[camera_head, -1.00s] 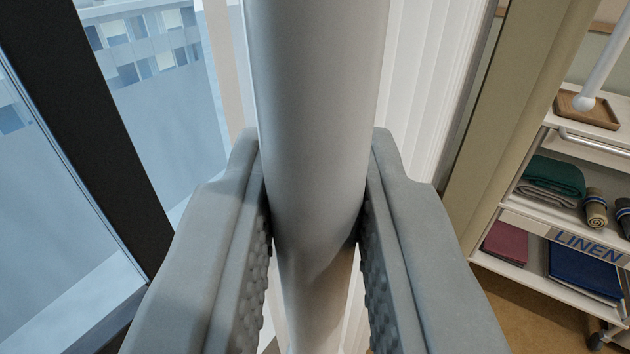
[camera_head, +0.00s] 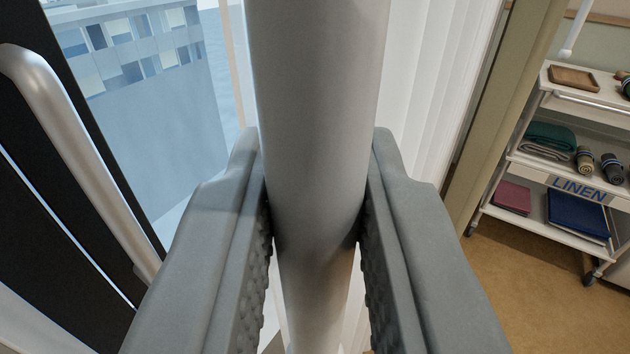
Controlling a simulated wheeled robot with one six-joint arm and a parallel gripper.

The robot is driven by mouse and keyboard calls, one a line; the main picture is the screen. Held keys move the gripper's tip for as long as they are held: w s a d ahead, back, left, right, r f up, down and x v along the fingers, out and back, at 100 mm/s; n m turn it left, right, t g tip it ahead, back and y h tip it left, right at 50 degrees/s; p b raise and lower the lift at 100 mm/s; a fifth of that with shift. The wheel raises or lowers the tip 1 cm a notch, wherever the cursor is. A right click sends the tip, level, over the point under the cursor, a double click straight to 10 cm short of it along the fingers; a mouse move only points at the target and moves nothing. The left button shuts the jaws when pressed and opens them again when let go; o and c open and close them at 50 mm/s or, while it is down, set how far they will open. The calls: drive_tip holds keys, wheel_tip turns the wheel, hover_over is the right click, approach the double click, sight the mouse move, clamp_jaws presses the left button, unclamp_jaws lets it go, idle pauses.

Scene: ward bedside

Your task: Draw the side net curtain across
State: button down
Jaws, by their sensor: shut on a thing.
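My gripper (camera_head: 316,235) is shut on a smooth grey-white rod (camera_head: 315,100). The rod runs from the top of the picture down between the two ribbed finger pads, and both pads touch it. The white net curtain (camera_head: 425,100) hangs in vertical folds behind the rod, mostly to its right, beside the window (camera_head: 165,110). The rod and my gripper hide part of the curtain. Whether the rod is joined to the curtain cannot be told from this view.
A dark window frame with a silver handle (camera_head: 85,150) stands close on the left. A beige post or drape (camera_head: 490,130) borders the curtain on the right. Beyond it stands a wheeled linen trolley (camera_head: 540,175) with folded cloths and a wooden tray (camera_head: 573,78). Brown floor is clear before it.

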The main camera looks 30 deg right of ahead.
drive_tip(key=s+a, duration=0.2)
drive_tip(key=a, duration=0.5)
drive_tip(key=s+a, duration=0.3)
drive_tip(key=a, duration=0.3)
drive_tip(key=shift+s+a, duration=0.35)
drive_tip(key=shift+f, duration=0.1)
drive_tip(key=c, duration=1.4)
unclamp_jaws()
drive_tip(key=shift+a, duration=0.2)
drive_tip(key=shift+o, duration=0.2)
drive_tip(key=shift+s, duration=0.15)
drive_tip(key=v, duration=1.7)
drive_tip(key=shift+s+a, duration=0.1)
